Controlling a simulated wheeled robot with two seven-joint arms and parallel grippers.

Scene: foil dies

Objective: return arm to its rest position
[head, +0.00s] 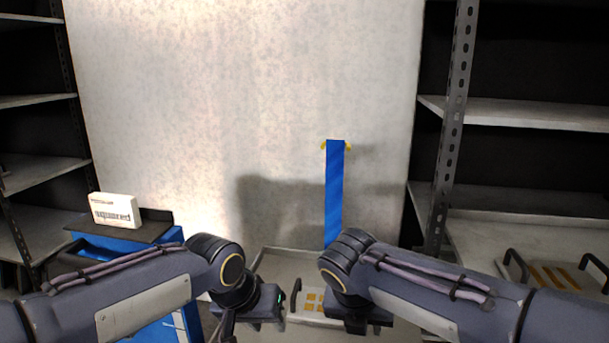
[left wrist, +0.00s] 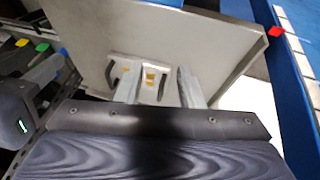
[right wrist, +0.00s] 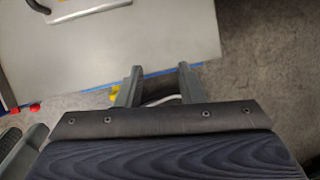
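My left arm comes in from the left in the head view, with its gripper (head: 230,322) low in the frame, pointing down. In the left wrist view the left gripper (left wrist: 158,76) has its two fingers apart with nothing held between them. My right arm comes in from the right, and its gripper is mostly hidden behind its own wrist in the head view. In the right wrist view the right gripper (right wrist: 160,78) has its fingers apart and empty, over bare floor by a grey table edge.
A die plate with orange pads (head: 313,308) lies on a grey table (head: 283,262) between the arms. A blue strip (head: 335,190) rises behind it. A blue cart (head: 110,243) with a white box (head: 113,210) stands left. A shelf at right holds another plate (head: 553,279).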

